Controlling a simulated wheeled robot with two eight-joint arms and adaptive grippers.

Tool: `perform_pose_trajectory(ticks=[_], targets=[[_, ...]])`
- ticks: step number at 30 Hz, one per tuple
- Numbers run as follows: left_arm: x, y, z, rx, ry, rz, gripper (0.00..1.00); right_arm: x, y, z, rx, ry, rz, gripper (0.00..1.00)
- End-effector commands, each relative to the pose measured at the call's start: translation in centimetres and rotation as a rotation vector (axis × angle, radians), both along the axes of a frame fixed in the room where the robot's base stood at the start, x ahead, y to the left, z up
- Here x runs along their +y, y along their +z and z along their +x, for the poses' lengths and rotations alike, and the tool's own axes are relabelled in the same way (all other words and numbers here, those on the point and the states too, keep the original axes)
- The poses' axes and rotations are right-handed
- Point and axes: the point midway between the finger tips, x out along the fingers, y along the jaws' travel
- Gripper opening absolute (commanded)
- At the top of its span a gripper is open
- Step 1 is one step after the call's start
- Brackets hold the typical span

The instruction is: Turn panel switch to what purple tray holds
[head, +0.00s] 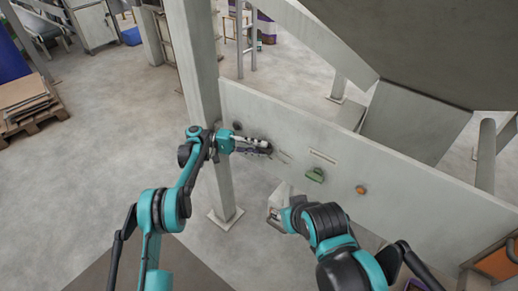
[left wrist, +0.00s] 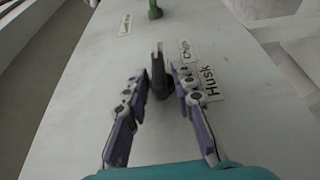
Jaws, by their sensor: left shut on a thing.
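The panel (head: 300,140) is a pale upright board in the head view. My left gripper (head: 262,148) is at its left part. In the left wrist view, a black switch (left wrist: 158,80) sits between the fingers of my left gripper (left wrist: 160,95), which is shut on it. The switch's long end points up the picture. A label reading "Husk" (left wrist: 213,82) and a smaller label, perhaps "Chips" (left wrist: 187,50), lie right of it. My right gripper (head: 276,214) is low before the panel; its fingers are unclear. A purple edge (head: 415,286) shows at the bottom; I cannot tell its contents.
A green control (head: 316,175) and an orange button (head: 361,190) are on the panel to the right. A grey post (head: 200,90) stands at the panel's left end. An orange container (head: 497,262) is at lower right.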

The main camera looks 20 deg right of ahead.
Motion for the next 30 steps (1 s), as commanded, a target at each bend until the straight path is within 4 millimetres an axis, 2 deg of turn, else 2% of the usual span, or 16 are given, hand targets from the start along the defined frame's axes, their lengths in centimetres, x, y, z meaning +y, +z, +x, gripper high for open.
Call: perform_pose_trajectory(ticks=[7, 8, 9, 20, 30], targets=[[0.0, 0.0, 0.1, 0.0, 0.003, 0.0, 0.0, 0.0, 0.0, 0.0, 0.0, 0.0, 0.0, 0.4], [0.0, 0.0, 0.1, 0.0, 0.003, 0.0, 0.28, 0.0, 0.0, 0.0, 0.0, 0.0, 0.0, 0.4], [0.0, 0.0, 0.1, 0.0, 0.003, 0.001, 0.33, 0.0, 0.0, 0.0, 0.0, 0.0, 0.0, 0.4], [0.5, 0.0, 0.3, -0.001, 0.003, 0.0, 0.33, 0.0, 0.0, 0.0, 0.0, 0.0, 0.0, 0.4], [5.2, -0.1, 3.1, 0.0, 0.004, 0.001, 0.33, 0.0, 0.0, 0.0, 0.0, 0.0, 0.0, 0.4]])
